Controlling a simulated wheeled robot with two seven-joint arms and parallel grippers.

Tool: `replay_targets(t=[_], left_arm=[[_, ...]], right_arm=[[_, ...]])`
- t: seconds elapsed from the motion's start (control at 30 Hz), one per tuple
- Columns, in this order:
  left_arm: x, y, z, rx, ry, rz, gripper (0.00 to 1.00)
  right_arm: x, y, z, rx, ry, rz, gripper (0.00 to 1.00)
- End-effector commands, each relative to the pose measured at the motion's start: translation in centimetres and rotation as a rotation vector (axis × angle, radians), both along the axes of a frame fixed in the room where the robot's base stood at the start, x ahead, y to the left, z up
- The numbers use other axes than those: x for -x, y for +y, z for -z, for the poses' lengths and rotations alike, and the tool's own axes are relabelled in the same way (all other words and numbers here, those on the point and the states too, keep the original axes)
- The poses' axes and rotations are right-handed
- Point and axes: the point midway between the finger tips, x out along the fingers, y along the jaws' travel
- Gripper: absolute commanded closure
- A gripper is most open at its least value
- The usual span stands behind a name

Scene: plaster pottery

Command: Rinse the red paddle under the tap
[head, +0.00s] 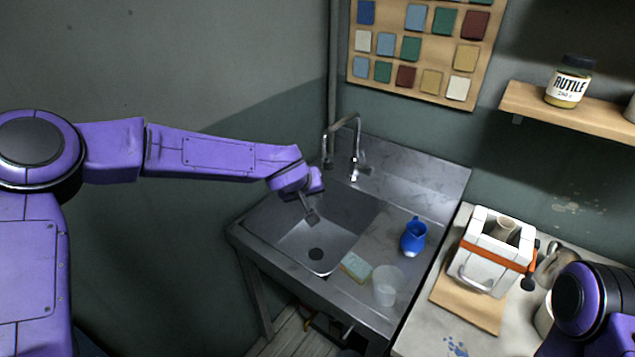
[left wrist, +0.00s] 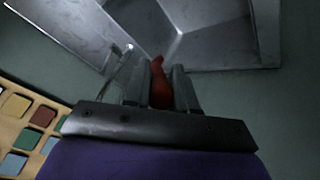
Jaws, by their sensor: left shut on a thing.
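My left gripper (head: 308,207) reaches in from the left over the left side of the sink basin (head: 318,258). In the left wrist view its two fingers (left wrist: 160,92) are shut on the red paddle (left wrist: 158,84), whose red part stands between them. In the head view I cannot make out the paddle. The metal tap (head: 355,150) rises at the back of the sink, with its curved spout just behind and to the right of my left gripper. I see no clear water stream. My right gripper is out of the picture.
A blue jug (head: 413,238), a clear cup (head: 386,285) and a pale sponge (head: 355,266) stand on the drainboard. On the right counter is a white box with an orange band (head: 487,262). A board of coloured tiles (head: 425,48) hangs above the sink.

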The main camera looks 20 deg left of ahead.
Motion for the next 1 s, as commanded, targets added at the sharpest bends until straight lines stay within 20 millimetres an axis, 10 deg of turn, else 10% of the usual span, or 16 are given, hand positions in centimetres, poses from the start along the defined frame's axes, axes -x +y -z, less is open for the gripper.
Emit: replay_targets(t=[0.5, 1.0], left_arm=[[4.6, -1.1, 0.0, -0.001, -0.001, 0.000, 1.00], [5.0, -1.2, 0.0, 0.000, -0.001, 0.001, 1.00]], right_arm=[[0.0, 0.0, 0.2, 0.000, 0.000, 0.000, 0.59], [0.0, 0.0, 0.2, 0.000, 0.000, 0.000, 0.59]])
